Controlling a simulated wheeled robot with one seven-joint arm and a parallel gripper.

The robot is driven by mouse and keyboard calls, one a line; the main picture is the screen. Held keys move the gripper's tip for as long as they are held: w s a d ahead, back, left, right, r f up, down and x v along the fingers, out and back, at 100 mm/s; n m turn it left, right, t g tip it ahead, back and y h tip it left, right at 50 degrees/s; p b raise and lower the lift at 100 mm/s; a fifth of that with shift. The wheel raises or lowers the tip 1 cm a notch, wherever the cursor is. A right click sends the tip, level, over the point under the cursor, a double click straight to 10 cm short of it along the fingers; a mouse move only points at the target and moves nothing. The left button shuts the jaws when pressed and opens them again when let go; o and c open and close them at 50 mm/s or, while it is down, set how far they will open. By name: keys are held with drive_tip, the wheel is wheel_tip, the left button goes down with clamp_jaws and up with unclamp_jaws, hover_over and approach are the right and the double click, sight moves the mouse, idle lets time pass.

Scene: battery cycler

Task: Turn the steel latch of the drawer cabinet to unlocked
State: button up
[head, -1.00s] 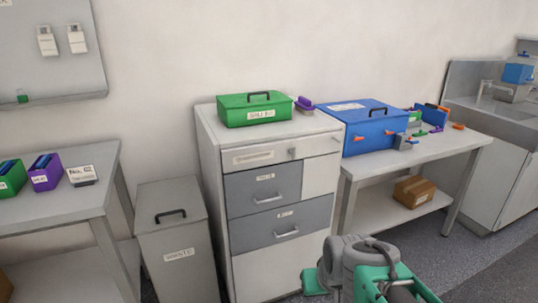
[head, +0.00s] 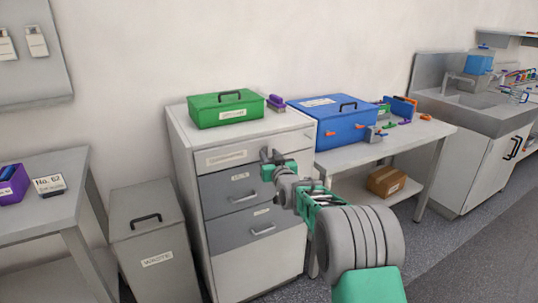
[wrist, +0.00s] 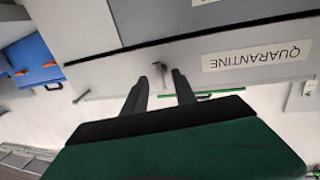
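The white and grey drawer cabinet (head: 262,260) stands in the middle of the head view. Its top drawer carries a QUARANTINE label (wrist: 258,55). My gripper (head: 272,158) is in front of the top drawer, right of the label, and covers the drawer front there. In the wrist view, which is turned roughly upside down, my gripper (wrist: 164,76) has its two fingers apart. A small steel latch-like piece (wrist: 168,70) shows between and just beyond the fingertips. I cannot tell whether they touch it. A second small steel piece (wrist: 81,98) sits farther left on the front.
A green box (head: 225,110) stands on the cabinet top beside a purple item (head: 275,103). A blue box (head: 340,128) is on the bench to the right. A grey waste bin (head: 152,245) stands left of the cabinet. A cardboard box (head: 386,181) is on the bench's lower shelf.

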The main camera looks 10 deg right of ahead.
drive_tip(key=shift+w, duration=0.35)
clamp_jaws()
idle(0.3)
